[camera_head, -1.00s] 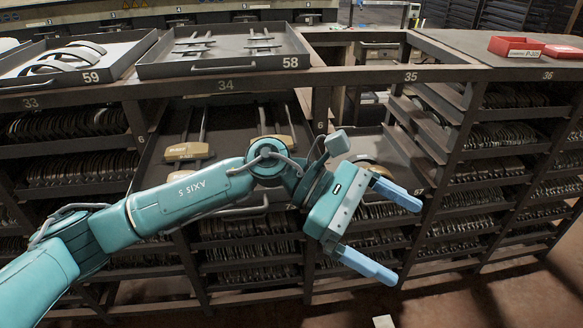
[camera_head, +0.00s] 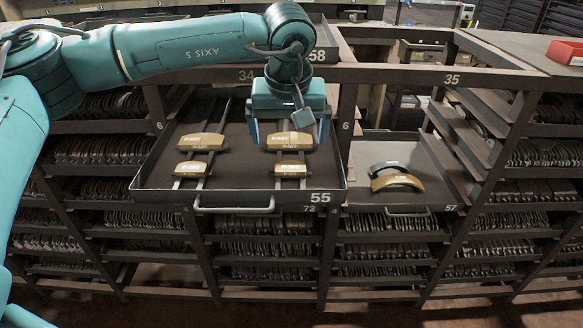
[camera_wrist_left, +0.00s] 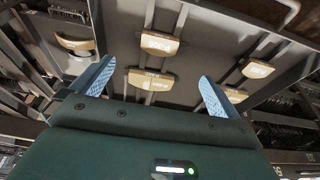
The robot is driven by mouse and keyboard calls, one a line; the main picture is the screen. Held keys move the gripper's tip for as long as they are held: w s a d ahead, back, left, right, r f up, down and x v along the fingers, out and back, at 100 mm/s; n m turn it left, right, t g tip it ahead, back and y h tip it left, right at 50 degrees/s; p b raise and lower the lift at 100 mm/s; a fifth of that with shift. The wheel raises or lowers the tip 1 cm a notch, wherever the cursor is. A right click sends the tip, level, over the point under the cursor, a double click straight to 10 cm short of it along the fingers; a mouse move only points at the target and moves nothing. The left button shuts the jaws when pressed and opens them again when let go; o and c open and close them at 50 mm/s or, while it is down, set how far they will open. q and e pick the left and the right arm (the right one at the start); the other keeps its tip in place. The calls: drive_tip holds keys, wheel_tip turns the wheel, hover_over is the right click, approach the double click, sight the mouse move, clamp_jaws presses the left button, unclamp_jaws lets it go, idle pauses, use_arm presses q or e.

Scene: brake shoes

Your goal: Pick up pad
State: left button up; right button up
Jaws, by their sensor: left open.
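Tan pads lie in two columns on dark rails in the pulled-out tray marked 55 (camera_head: 240,192). The right column has a far pad (camera_head: 290,141) and a near pad (camera_head: 290,169); the left column has a far pad (camera_head: 203,142) and a near pad (camera_head: 191,168). My left gripper (camera_head: 289,138) is open and empty over the right column, pointing down, its fingers either side of the far pad in the picture. In the left wrist view two pads (camera_wrist_left: 160,43) and (camera_wrist_left: 152,79) show between the spread fingers, apart from them. My right gripper is not in view.
To the right, the open tray marked 57 (camera_head: 437,190) holds a curved tan shoe (camera_head: 397,181) and a grey one (camera_head: 390,167). Shelf posts and slanted racks stand beside it. A red box (camera_head: 566,52) sits on the right top. Racks of parts fill the shelves below.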

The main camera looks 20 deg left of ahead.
sight(290, 165)
use_arm(q)
drive_tip(key=p+x, duration=0.1)
drive_tip(key=x, duration=0.7)
drive_tip(key=shift+d+f, duration=0.15)
drive_tip(key=shift+f, duration=0.05)
drive_tip(key=shift+s, duration=0.1)
drive_tip(key=shift+c, duration=0.6)
drive_tip(key=shift+r, duration=0.1)
drive_tip(key=c, duration=0.9)
